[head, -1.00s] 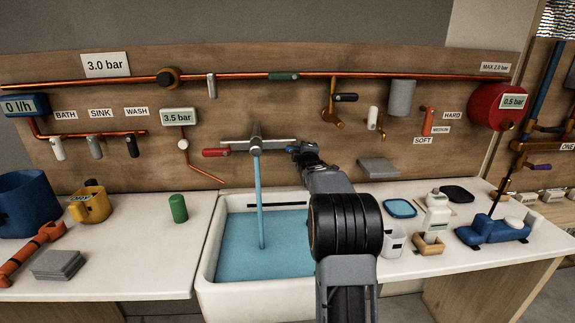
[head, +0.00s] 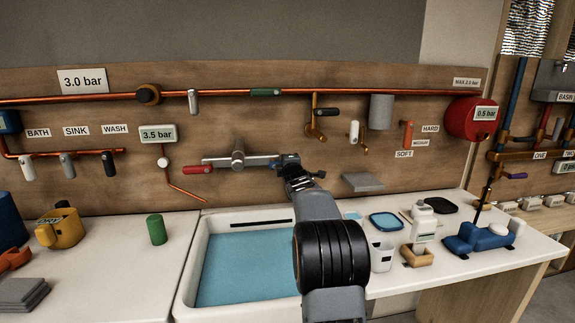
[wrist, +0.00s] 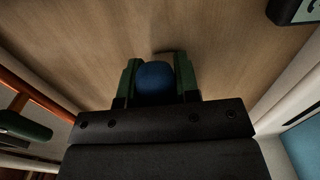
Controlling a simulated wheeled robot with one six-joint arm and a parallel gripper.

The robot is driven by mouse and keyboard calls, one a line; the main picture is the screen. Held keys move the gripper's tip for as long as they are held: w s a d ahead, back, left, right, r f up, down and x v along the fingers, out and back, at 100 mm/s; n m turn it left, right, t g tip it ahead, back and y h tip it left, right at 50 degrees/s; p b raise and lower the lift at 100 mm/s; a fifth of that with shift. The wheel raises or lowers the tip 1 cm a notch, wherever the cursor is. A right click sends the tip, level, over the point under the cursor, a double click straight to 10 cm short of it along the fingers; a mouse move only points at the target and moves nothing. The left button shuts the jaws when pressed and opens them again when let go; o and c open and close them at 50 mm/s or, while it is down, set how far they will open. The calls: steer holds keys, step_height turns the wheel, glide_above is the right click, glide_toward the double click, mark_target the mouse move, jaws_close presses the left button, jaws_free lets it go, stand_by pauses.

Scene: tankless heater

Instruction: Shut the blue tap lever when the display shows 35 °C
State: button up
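The grey sink tap (head: 238,158) is on the wooden wall above the white sink. It has a red lever (head: 195,169) on its left. No water stream shows under it. My gripper (head: 290,166) is at the right end of the tap, where it mostly hides the blue lever. In the wrist view, the rounded blue lever end (wrist: 155,82) sits between the green fingers of my gripper (wrist: 156,75), which look closed against both its sides. No display reading in °C is visible; a wall display (head: 157,134) reads 3.5 bar.
The sink (head: 190,285) holds blue water. On the right counter stand a white cup (head: 381,257), a bottle (head: 423,220) and a blue pump-like device (head: 478,238).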

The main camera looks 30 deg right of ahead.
steer(key=o, duration=0.5)
steer(key=shift+c, duration=0.2)
steer(key=b+v, duration=0.2)
steer(key=v, duration=1.1)
steer(key=shift+s+a, duration=0.2)
steer(key=shift+s, duration=0.1)
